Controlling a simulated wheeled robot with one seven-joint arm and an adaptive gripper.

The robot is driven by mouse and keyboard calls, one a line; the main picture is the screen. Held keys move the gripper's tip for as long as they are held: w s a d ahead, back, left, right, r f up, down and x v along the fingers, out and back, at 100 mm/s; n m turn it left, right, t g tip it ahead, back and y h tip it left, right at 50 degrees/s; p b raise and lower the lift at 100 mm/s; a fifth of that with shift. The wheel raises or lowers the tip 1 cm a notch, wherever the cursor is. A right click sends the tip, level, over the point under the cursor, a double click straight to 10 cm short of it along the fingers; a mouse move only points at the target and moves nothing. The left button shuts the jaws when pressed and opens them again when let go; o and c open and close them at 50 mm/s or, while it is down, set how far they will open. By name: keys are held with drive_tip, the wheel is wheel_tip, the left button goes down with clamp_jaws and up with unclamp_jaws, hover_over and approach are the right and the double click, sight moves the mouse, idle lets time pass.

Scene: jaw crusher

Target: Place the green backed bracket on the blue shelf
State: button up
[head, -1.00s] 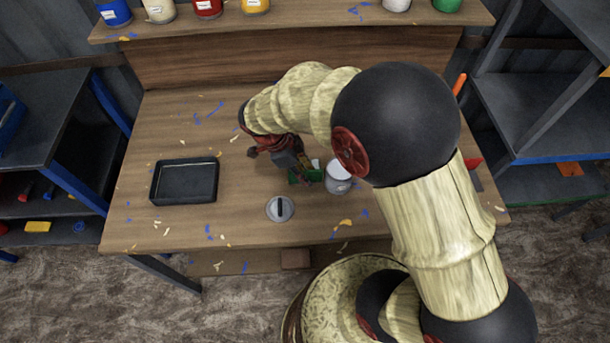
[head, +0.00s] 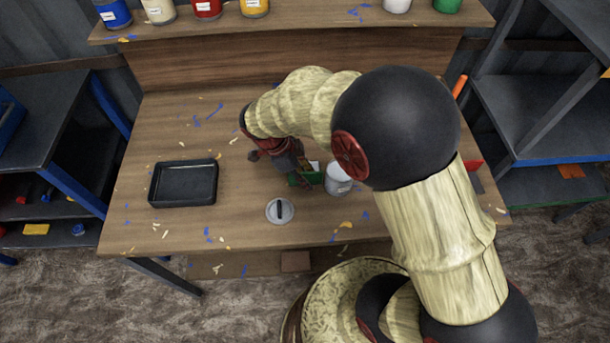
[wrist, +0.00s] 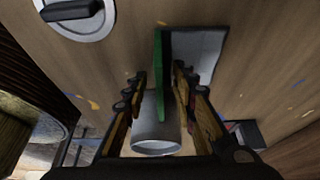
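The green backed bracket (head: 308,179) stands on the workbench, partly hidden by my gripper (head: 292,165) in the head view. In the wrist view its green back (wrist: 159,75) stands edge-on, with a pale grey plate (wrist: 203,50) to its right. My gripper (wrist: 160,75) is open, with one finger on each side of the green back. A gap shows to the left finger; the right finger is closer, and contact is unclear. A blue-edged shelf (head: 548,160) is on the right rack. The left rack also has blue framing (head: 72,188).
A white can (head: 338,178) stands close to the bracket's right; it also shows between the fingers in the wrist view (wrist: 155,135). A black tray (head: 183,183) lies left, a round grey disc (head: 280,210) in front. Paint cans line the bench's upper ledge (head: 310,18).

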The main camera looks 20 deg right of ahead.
clamp_jaws()
idle(0.8)
